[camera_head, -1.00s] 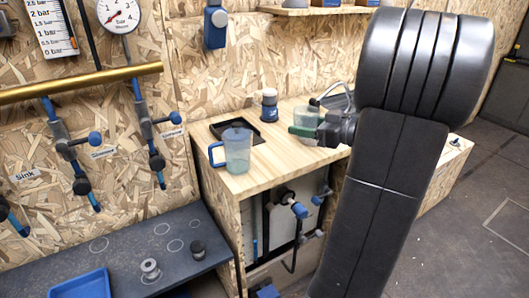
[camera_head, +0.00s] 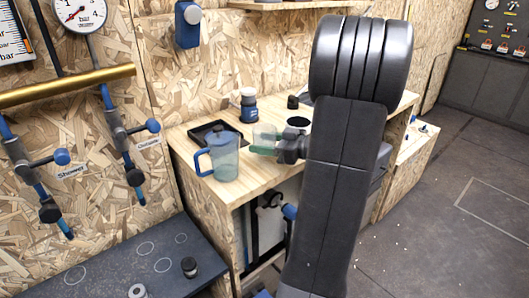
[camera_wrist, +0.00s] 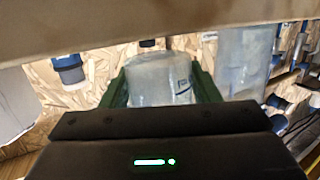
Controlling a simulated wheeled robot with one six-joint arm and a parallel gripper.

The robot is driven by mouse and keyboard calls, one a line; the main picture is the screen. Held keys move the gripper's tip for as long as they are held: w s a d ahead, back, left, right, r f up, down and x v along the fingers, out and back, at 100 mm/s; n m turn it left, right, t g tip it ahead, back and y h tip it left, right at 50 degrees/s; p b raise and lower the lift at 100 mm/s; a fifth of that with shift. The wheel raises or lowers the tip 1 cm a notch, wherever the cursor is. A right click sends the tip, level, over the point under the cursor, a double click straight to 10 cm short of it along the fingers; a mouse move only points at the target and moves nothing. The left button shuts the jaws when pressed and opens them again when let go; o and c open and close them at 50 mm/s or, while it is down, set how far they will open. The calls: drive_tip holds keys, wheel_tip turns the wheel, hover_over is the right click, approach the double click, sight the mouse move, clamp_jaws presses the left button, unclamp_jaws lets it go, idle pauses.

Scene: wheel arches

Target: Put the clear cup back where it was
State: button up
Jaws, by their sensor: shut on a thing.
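The clear cup (camera_head: 265,134) is held in my gripper (camera_head: 264,150), over the wooden counter (camera_head: 262,183). In the wrist view the clear cup (camera_wrist: 160,80) sits between the two green fingers of my gripper (camera_wrist: 161,88), with blue print on its side. It looks about upright in the head view. Whether its base touches the counter I cannot tell. A blue-handled clear jug (camera_head: 225,160) stands just left of the cup.
A black tray (camera_head: 205,131) lies behind the jug. A blue-and-white jar (camera_head: 248,106) stands behind the cup. A dark disc (camera_head: 298,122) and a small black object (camera_head: 292,102) are on the counter to the right. A brass pipe with blue valves (camera_head: 75,82) runs along the left wall.

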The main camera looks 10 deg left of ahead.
drive_tip(key=shift+f, duration=1.2)
drive_tip(key=shift+f, duration=0.15)
drive_tip(key=o, duration=1)
drive_tip(key=shift+r, duration=0.2)
drive_tip(key=shift+d, duration=0.2)
drive_tip(key=p+v, duration=0.1)
drive_tip(key=v, duration=1)
drive_tip(key=shift+s+d, duration=0.1)
drive_tip(key=shift+d, duration=0.2)
